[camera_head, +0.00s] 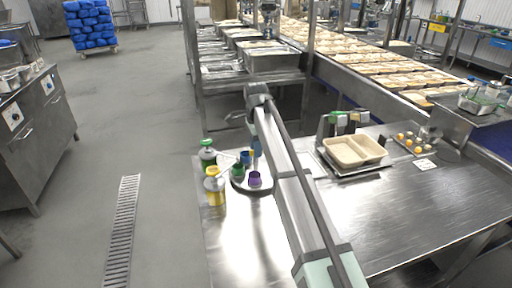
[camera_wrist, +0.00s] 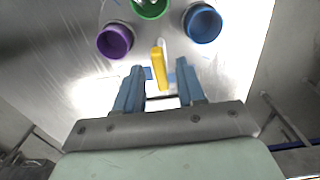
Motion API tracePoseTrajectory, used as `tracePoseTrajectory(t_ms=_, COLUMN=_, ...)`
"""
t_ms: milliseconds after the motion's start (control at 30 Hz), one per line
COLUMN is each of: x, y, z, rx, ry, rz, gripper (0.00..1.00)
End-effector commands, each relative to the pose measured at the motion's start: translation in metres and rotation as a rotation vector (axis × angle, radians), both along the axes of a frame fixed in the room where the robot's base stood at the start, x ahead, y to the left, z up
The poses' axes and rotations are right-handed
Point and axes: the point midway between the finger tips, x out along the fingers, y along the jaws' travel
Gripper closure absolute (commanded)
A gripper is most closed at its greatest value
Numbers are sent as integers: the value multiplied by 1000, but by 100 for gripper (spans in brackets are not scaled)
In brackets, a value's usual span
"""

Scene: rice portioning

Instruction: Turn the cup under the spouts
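Three cups stand on a small round tray (camera_head: 240,188) at the table's left side: a blue cup (camera_head: 245,157), a green cup (camera_head: 238,172) and a purple cup (camera_head: 255,180). In the wrist view the purple cup (camera_wrist: 115,41), green cup (camera_wrist: 150,7) and blue cup (camera_wrist: 202,24) show open mouths, beyond my fingertips. My gripper (camera_wrist: 161,70) is open. A narrow yellow piece (camera_wrist: 158,70) lies between its fingers in that picture, with a gap on both sides; I cannot tell its depth. I cannot make out any spouts clearly.
A green-capped bottle (camera_head: 208,154) and a yellow bottle (camera_head: 214,187) stand left of the cups. Beige containers (camera_head: 345,152) sit to the right, near a small tray of yellow and white items (camera_head: 413,143). The steel table (camera_head: 420,210) is clear at the front right.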

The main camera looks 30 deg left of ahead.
Motion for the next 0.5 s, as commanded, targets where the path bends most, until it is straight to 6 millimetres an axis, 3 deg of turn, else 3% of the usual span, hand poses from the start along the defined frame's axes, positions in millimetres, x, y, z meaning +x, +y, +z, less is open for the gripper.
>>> tracePoseTrajectory(t_ms=300, x=0, y=0, z=-1, rx=1, ry=-1, rz=0, gripper=62)
tracePoseTrajectory(t_ms=500, x=0, y=0, z=-1, rx=0, ry=0, rz=0, gripper=81)
